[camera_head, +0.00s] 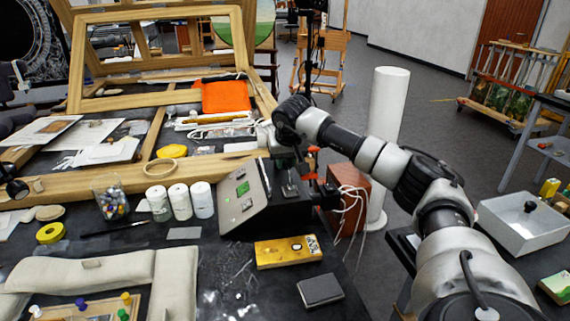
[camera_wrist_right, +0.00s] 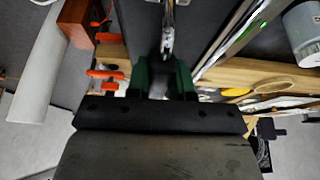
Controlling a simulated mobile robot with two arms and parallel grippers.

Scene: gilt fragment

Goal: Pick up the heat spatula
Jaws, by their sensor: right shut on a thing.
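My right gripper (camera_head: 286,158) is beyond the slanted grey control box (camera_head: 243,198) with green displays. In the right wrist view its green fingers (camera_wrist_right: 166,76) are shut on a slim metallic tool, which looks like the heat spatula (camera_wrist_right: 168,32). The tool points away from the palm, and its held part is hidden between the fingers. In the head view the tool is too small and covered to make out clearly.
White jars (camera_head: 180,201) and a glass of coloured pieces (camera_head: 111,198) stand left of the control box. A yellow level-like block (camera_head: 276,254) and a dark box (camera_head: 320,290) lie in front. Red clamps (camera_wrist_right: 104,74) and a reddish wooden box (camera_head: 347,180) are close by.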

